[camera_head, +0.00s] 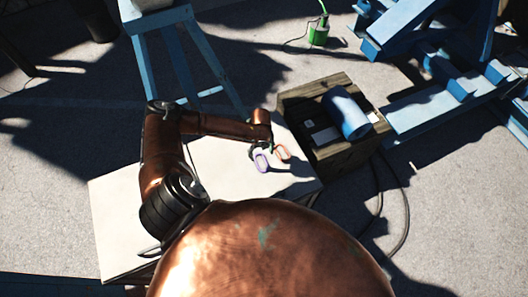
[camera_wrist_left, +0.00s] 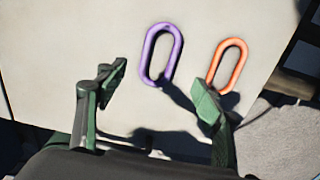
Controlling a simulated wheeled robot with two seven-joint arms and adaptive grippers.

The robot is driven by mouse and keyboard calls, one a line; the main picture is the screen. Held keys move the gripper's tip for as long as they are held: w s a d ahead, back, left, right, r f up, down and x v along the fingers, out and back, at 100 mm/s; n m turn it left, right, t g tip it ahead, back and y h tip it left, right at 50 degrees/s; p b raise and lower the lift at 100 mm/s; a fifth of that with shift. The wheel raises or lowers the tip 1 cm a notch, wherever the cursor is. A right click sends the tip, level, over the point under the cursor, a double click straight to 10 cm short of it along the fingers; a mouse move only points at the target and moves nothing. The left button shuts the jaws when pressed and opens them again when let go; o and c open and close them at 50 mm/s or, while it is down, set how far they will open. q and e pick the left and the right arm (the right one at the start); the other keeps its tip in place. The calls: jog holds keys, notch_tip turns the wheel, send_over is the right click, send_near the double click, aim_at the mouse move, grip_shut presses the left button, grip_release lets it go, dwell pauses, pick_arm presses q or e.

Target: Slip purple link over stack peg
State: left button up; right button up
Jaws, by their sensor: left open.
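The purple link (camera_wrist_left: 147,58), an elongated closed ring, lies on the white tabletop in the left wrist view. It also shows in the head view (camera_head: 257,163). An orange link (camera_wrist_left: 242,62) of similar shape lies to its right, close to my right-hand finger in the wrist view; it also shows in the head view (camera_head: 284,151). My left gripper (camera_wrist_left: 160,85) is open and empty, its two green fingers apart. The purple link appears just beyond the gap between the fingertips. I cannot make out a stack peg. My right gripper is not in view.
The white table (camera_head: 115,215) is mostly bare. A wooden crate (camera_head: 345,157) with a blue cylinder (camera_head: 346,113) on it stands at the table's right. A blue trestle (camera_head: 176,55) stands behind, blue framework (camera_head: 410,30) at upper right. Dark cables (camera_head: 407,215) lie on the floor.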

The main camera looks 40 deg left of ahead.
aim_at(261, 163)
pick_arm(q)
jog(key=shift+s+a+f+b, duration=0.1)
jog(key=shift+f+b, duration=0.35)
jog(key=shift+f, duration=0.2)
jog(key=shift+s+a+f+b, duration=0.1)
jog(key=shift+f+b, duration=0.3)
jog(key=shift+f, duration=0.2)
notch_tip(261, 163, down, 4)
jog(key=shift+r+b, duration=0.25)
jog(key=shift+b, duration=1)
jog(key=shift+w+f, duration=0.1)
jog(key=shift+f, duration=0.55)
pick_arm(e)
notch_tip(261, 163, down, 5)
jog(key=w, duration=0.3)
pick_arm(q)
jog(key=shift+f+b, duration=0.2)
jog(key=shift+b, duration=0.1)
jog(key=c, duration=1.6)
notch_tip(261, 163, up, 4)
jog(key=p, duration=0.4)
jog(key=shift+w+f, duration=0.1)
notch_tip(261, 163, up, 3)
jog(key=p, duration=0.3)
jog(key=shift+d, duration=0.1)
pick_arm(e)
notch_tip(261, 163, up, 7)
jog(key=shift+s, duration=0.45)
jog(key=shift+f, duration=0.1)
